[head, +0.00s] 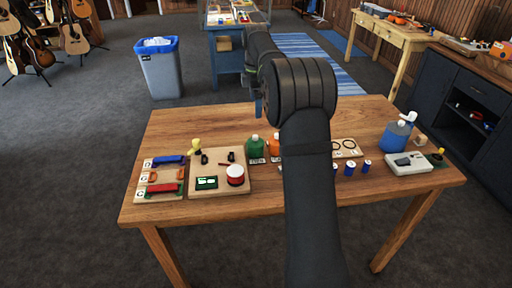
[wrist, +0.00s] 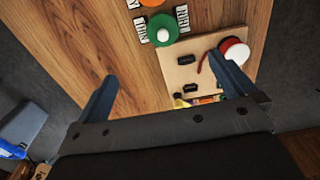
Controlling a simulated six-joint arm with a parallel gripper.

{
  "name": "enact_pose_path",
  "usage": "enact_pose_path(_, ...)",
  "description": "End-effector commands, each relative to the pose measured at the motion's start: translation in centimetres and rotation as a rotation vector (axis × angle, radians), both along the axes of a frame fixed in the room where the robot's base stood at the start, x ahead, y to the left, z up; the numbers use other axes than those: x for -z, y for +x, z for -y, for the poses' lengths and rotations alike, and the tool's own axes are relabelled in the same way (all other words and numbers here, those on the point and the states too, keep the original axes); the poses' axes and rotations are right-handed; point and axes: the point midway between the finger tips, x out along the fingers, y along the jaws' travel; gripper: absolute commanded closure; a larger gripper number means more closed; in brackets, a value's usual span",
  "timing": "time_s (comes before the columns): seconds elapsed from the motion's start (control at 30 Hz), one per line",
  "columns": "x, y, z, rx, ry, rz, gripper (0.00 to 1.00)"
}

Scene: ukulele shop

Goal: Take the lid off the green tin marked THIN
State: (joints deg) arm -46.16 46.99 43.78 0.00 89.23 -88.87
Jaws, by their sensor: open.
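The green tin (head: 257,150) stands on the wooden table, left of my arm in the head view. In the wrist view the green tin (wrist: 160,22) shows from above, with a round green top and a pale knob (wrist: 164,34) on it. White labels (wrist: 141,30) lie on either side of it; the left one seems to read THIN. My gripper (wrist: 163,68) is open and empty, its two blue fingers wide apart. The tin lies beyond the fingertips, roughly in line with the gap, not between them. An orange tin (head: 273,146) stands beside it, partly hidden by my arm.
A wooden board (head: 208,184) with a red-and-white round tin (head: 235,175) and small dark parts lies close left of the green tin. The table's back left is clear.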

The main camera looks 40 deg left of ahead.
Motion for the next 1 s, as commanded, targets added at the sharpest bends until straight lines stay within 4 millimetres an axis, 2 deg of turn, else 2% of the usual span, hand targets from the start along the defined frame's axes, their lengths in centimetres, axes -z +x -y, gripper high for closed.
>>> enact_pose_path(0.03, 0.0, 0.0, 0.0, 0.000, 0.000, 0.000, 0.06)
enact_pose_path(0.07, 0.0, 0.0, 0.0, 0.000, 0.000, 0.000, 0.12)
enact_pose_path(0.1, 0.0, 0.0, 0.0, 0.000, 0.000, 0.000, 0.13)
enact_pose_path(0.37, -0.1, 0.0, 0.0, 0.014, 0.001, 0.001, 0.13)
enact_pose_path(0.73, -2.5, -0.6, 0.6, 0.372, 0.000, 0.000, 0.13)
enact_pose_path(0.87, -1.3, -0.7, 0.7, 0.398, -0.004, -0.002, 0.13)
enact_pose_path(1.0, 1.7, -0.7, 0.7, 0.396, -0.004, -0.003, 0.13)
